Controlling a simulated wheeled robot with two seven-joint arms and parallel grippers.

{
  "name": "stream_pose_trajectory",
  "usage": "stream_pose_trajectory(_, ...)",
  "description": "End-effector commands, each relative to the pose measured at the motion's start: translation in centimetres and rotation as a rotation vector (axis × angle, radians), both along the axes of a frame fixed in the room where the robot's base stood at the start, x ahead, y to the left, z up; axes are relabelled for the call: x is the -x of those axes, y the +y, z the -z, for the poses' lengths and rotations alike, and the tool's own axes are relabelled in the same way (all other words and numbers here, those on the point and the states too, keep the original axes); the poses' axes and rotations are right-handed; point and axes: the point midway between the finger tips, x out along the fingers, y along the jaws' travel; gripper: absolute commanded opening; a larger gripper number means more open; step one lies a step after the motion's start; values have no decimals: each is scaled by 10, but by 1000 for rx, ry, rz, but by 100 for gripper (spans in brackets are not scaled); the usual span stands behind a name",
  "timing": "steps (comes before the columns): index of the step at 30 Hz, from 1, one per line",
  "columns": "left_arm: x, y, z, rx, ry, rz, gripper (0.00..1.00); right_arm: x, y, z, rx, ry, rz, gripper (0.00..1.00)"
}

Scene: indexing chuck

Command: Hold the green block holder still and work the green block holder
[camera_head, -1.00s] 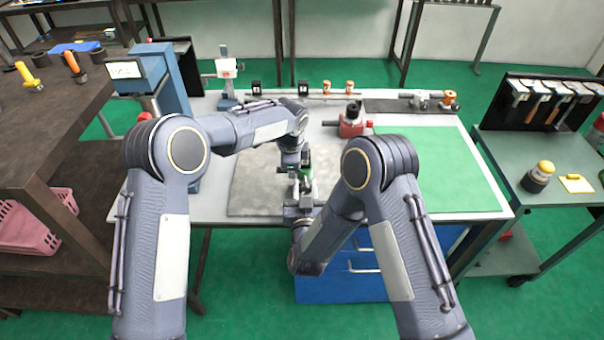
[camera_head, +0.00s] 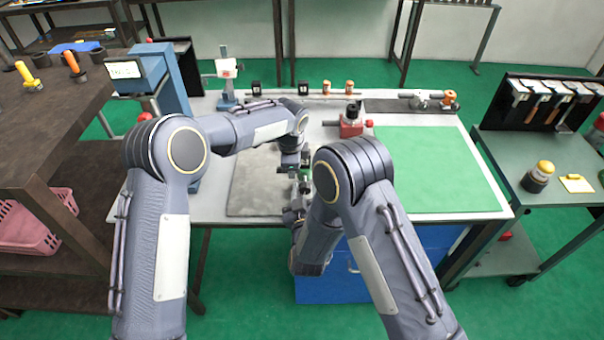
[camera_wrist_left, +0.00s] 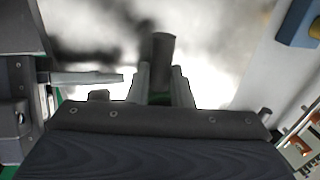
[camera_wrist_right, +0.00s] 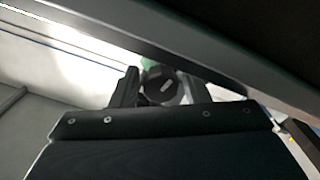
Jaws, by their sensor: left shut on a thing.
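The green block holder is mostly hidden behind my arms in the head view. My left gripper (camera_wrist_left: 163,82) is shut on the holder. In the right wrist view, a dark round knob (camera_wrist_right: 165,87) with a pale mark lies between the fingers of my right gripper (camera_wrist_right: 158,88). These fingers stand apart, with a gap at the left of the knob. A bit of green (camera_wrist_right: 149,63) shows behind it.
The holder is over a grey plate (camera_head: 252,190) on the white bench. A green mat (camera_head: 440,170) at the right is clear. A red fixture (camera_head: 351,124) stands behind, and a blue machine (camera_head: 172,85) stands at the left. A side cart (camera_head: 560,200) is at the right.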

Motion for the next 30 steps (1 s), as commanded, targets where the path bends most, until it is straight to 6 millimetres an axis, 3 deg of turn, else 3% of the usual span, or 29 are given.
stream_pose_trajectory(2, 1, 1, 3, -2, 5, 0, 0, 0, 0, 0, -1, 0, 0, 52)
stream_pose_trajectory(14, 1, 0, 3, -2, 5, 1, 0, 0, 0, 1, -70, 2, 1, 52)
stream_pose_trajectory(22, 1, 0, 3, -2, 5, 1, 0, 1, -1, 1, -512, 1, 4, 52)
stream_pose_trajectory(30, 1, 0, 3, -2, 5, 1, 0, 56, 2, 1, -492, 3, -4, 52)
